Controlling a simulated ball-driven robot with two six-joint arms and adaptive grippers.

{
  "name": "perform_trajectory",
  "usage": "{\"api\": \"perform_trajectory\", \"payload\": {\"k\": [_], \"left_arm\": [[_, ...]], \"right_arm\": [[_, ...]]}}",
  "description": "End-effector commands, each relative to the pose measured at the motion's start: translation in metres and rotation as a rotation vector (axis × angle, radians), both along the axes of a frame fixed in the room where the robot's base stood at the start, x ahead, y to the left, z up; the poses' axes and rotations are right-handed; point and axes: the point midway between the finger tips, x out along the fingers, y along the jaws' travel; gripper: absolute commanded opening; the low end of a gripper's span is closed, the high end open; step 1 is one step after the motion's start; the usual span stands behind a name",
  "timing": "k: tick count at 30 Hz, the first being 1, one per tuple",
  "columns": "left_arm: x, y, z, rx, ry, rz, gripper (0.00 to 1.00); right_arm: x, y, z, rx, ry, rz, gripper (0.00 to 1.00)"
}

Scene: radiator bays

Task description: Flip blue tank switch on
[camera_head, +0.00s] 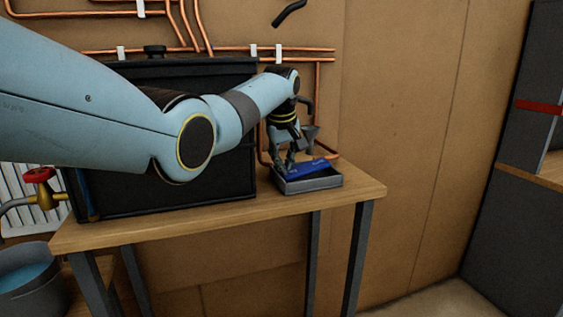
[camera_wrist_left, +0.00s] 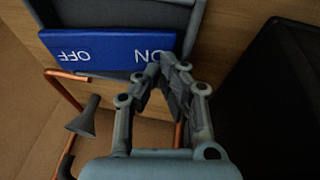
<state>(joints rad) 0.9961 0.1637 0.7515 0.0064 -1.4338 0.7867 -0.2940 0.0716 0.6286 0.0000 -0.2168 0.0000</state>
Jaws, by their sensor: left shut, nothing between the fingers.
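The blue switch (camera_head: 308,167) sits in a grey box-shaped housing (camera_head: 310,184) on the wooden table, right of a black tank (camera_head: 180,196). In the left wrist view the blue switch (camera_wrist_left: 108,50) shows the words OFF and ON, upside down. My left gripper (camera_head: 285,163) is shut and empty at the switch. In the left wrist view its fingertips (camera_wrist_left: 164,62) are by the ON end; I cannot tell whether they touch it. Which end is pressed in is hard to tell. My right gripper is not in view.
The wooden table (camera_head: 350,190) has a little free room right of the housing. Copper pipes (camera_head: 318,100) run along the wall behind, with a grey funnel (camera_head: 309,136) near the switch. A red valve (camera_head: 40,175) and a bucket (camera_head: 25,275) are at the left.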

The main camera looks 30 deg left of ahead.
Motion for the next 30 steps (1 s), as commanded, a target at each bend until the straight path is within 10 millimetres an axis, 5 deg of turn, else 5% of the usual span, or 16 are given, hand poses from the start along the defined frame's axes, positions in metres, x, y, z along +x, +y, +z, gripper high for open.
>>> {"api": "perform_trajectory", "payload": {"k": [3, 6, 11, 30], "left_arm": [[0.0, 0.0, 0.0, 0.0, 0.001, -0.001, 0.0], [0.0, -0.001, 0.001, 0.0, 0.001, -0.001, 0.0], [-0.005, -0.004, 0.01, 0.001, 0.001, -0.001, 0.0], [-0.099, -0.042, 0.01, 0.001, 0.001, -0.002, 0.0]], "right_arm": [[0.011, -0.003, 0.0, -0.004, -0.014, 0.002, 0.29], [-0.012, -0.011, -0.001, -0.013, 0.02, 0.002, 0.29], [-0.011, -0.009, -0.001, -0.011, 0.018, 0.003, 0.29], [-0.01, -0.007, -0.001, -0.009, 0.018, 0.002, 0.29]]}}
